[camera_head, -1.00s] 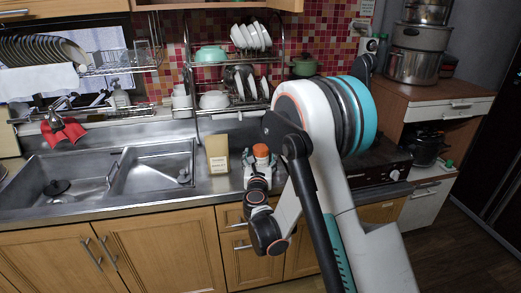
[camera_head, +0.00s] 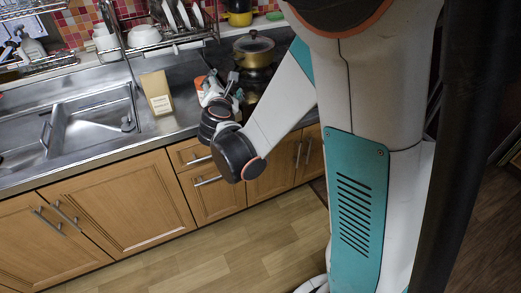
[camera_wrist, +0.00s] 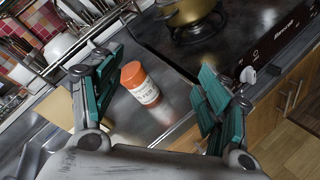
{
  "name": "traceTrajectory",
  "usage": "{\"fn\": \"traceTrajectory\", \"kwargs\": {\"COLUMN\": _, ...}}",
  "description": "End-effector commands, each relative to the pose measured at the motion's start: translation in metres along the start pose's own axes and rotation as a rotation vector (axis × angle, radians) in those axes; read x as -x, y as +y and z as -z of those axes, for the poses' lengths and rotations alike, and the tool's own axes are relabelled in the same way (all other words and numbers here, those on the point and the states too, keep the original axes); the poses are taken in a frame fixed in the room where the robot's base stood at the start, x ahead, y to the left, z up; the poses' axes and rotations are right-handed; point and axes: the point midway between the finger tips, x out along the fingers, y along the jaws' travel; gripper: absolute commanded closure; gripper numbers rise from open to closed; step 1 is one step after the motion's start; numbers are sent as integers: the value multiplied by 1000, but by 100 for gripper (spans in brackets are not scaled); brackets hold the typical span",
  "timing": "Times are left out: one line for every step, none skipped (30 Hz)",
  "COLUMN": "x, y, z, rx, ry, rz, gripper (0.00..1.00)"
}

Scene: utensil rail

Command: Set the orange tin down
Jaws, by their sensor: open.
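The orange tin (camera_wrist: 140,84), with an orange lid and a white label, stands on the steel counter (camera_wrist: 168,108) in the wrist view. My gripper (camera_wrist: 153,88) is open, its teal-padded fingers spread to either side of the tin. The left finger is close to the tin, and a gap shows between the tin and the right finger.
A tan box (camera_head: 157,92) stands on the counter left of my gripper. A gold pot (camera_head: 254,50) sits on the stove (camera_wrist: 255,45) to the right. The sink (camera_head: 95,120) is at the left, and a dish rack (camera_head: 165,45) stands behind.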

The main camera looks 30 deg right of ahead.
Motion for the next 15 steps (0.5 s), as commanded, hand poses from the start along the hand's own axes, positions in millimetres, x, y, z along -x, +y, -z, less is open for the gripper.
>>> {"fn": "traceTrajectory", "kwargs": {"x": 10, "y": -5, "z": -12, "rx": -97, "ry": 16, "rz": 33, "gripper": 31}}
{"fn": "traceTrajectory", "kwargs": {"x": 15, "y": -8, "z": -18, "rx": -158, "ry": 25, "rz": 54, "gripper": 31}}
{"fn": "traceTrajectory", "kwargs": {"x": 22, "y": -13, "z": -24, "rx": -240, "ry": 37, "rz": 82, "gripper": 31}}
{"fn": "traceTrajectory", "kwargs": {"x": 27, "y": -16, "z": -29, "rx": -300, "ry": 46, "rz": 103, "gripper": 31}}
{"fn": "traceTrajectory", "kwargs": {"x": 33, "y": -19, "z": -33, "rx": -361, "ry": 54, "rz": 124, "gripper": 31}}
{"fn": "traceTrajectory", "kwargs": {"x": 41, "y": -24, "z": -38, "rx": -441, "ry": 64, "rz": 154, "gripper": 31}}
{"fn": "traceTrajectory", "kwargs": {"x": 48, "y": -27, "z": -42, "rx": -502, "ry": 72, "rz": 176, "gripper": 31}}
{"fn": "traceTrajectory", "kwargs": {"x": 55, "y": -31, "z": -45, "rx": -562, "ry": 78, "rz": 199, "gripper": 31}}
{"fn": "traceTrajectory", "kwargs": {"x": 64, "y": -36, "z": -49, "rx": -642, "ry": 85, "rz": 231, "gripper": 31}}
{"fn": "traceTrajectory", "kwargs": {"x": 71, "y": -39, "z": -51, "rx": -701, "ry": 91, "rz": 253, "gripper": 31}}
{"fn": "traceTrajectory", "kwargs": {"x": 79, "y": -43, "z": -53, "rx": -761, "ry": 96, "rz": 278, "gripper": 31}}
{"fn": "traceTrajectory", "kwargs": {"x": 89, "y": -48, "z": -55, "rx": -839, "ry": 103, "rz": 311, "gripper": 31}}
{"fn": "traceTrajectory", "kwargs": {"x": 97, "y": -52, "z": -57, "rx": -898, "ry": 107, "rz": 335, "gripper": 31}}
{"fn": "traceTrajectory", "kwargs": {"x": 105, "y": -56, "z": -58, "rx": -957, "ry": 110, "rz": 361, "gripper": 31}}
{"fn": "traceTrajectory", "kwargs": {"x": 116, "y": -61, "z": -59, "rx": -1035, "ry": 113, "rz": 396, "gripper": 31}}
